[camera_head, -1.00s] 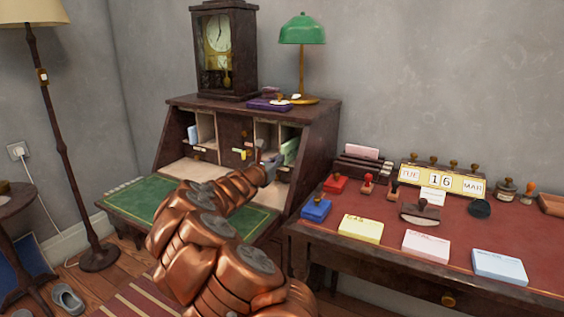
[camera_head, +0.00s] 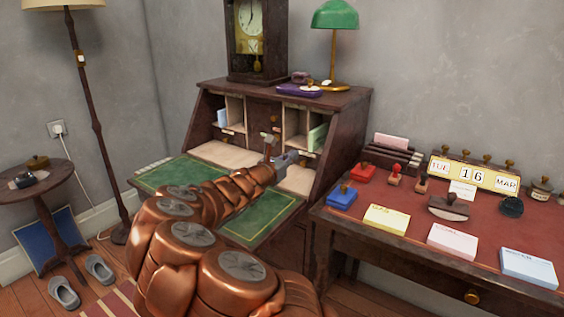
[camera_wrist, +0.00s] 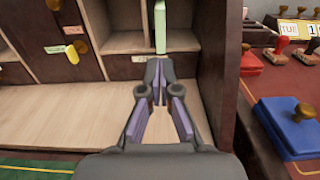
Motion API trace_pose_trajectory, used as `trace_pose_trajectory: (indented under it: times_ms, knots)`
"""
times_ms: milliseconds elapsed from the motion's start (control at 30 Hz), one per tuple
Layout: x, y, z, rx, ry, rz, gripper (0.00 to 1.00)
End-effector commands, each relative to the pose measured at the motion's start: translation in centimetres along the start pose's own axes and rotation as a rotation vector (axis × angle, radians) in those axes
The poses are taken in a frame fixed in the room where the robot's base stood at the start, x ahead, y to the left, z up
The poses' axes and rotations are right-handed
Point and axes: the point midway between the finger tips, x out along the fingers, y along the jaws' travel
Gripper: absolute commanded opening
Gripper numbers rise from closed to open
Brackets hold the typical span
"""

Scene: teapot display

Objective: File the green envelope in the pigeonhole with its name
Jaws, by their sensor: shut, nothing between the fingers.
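The green envelope (camera_head: 317,137) stands upright in the right-hand pigeonhole of the slant-front desk (camera_head: 345,125). In the wrist view its narrow edge (camera_wrist: 160,27) shows above a small name label (camera_wrist: 139,58), too small to read. My gripper (camera_head: 271,146) is in front of the pigeonholes, above the writing surface, apart from the envelope. In the wrist view my gripper (camera_wrist: 157,77) is shut and empty, pointing toward the label below the envelope's compartment.
A pale blue envelope (camera_head: 222,117) stands in a left pigeonhole. The clock (camera_head: 257,40) and green lamp (camera_head: 335,15) stand on top. The right table (camera_head: 380,215) holds stamps and note pads. The desk's wooden surface (camera_wrist: 50,115) is clear.

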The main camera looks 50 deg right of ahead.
Motion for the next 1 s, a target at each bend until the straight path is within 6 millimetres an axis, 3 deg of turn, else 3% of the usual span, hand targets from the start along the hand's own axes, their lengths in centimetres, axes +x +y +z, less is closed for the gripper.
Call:
trace_pose_trajectory:
  times_ms: [400,1000]
  knots:
    - [-4.3,0.1,0.1,0.0,-0.002,0.001,0.0]
    - [-5.5,-0.7,0.8,0.058,0.002,-0.02,0.0]
